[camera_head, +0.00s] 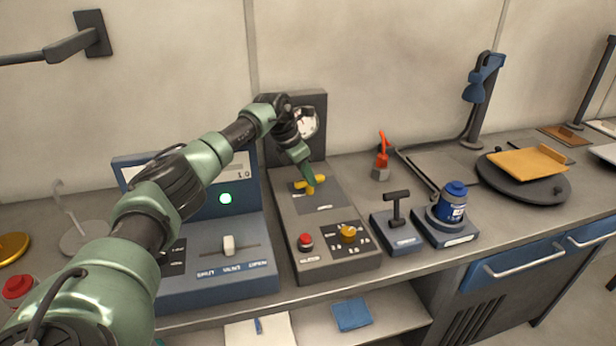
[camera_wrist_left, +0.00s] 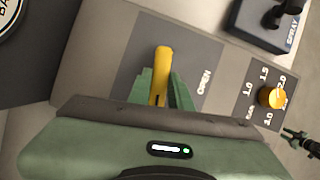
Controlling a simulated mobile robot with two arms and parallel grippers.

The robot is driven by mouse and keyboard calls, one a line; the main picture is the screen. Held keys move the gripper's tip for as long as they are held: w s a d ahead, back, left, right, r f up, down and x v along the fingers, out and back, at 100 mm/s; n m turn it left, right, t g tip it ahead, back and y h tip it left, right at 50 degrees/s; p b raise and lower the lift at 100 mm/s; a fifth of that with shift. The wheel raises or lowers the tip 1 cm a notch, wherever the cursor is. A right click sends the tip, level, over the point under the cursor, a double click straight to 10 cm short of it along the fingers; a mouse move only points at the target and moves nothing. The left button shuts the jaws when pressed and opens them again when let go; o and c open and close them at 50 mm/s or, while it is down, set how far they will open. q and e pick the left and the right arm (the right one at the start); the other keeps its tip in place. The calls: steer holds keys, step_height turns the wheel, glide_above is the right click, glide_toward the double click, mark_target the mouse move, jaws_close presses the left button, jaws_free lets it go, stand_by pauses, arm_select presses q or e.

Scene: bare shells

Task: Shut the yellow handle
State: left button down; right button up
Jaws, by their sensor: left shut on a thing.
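The yellow handle (camera_head: 312,184) sits on the upper plate of a grey control box (camera_head: 290,214). My left gripper (camera_head: 308,178) reaches down to it from above and is shut on it. In the left wrist view the yellow handle (camera_wrist_left: 161,72) stands between the two green fingers of my gripper (camera_wrist_left: 161,92). Its free end sticks out past the fingertips. The word OPEN (camera_wrist_left: 204,82) is printed on the plate beside the handle. The lower part of the handle is hidden by the gripper.
A red button (camera_head: 305,240) and a yellow knob (camera_head: 348,233) sit on the front of the same box. A round gauge (camera_head: 305,122) stands behind it. A blue slider box (camera_head: 218,262) is at left. A black T-handle (camera_head: 397,205) and a blue canister (camera_head: 453,203) stand at right.

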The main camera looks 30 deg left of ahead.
arm_select(q)
steer(key=shift+m+h, duration=0.4)
steer(key=shift+m, duration=0.6)
steer(key=shift+w+g, duration=0.1)
steer(key=shift+g, duration=0.2)
steer(key=c, duration=1.3)
jaws_free()
steer(key=b+v, duration=0.1)
steer(key=v, duration=0.7)
steer(key=shift+b, duration=0.35)
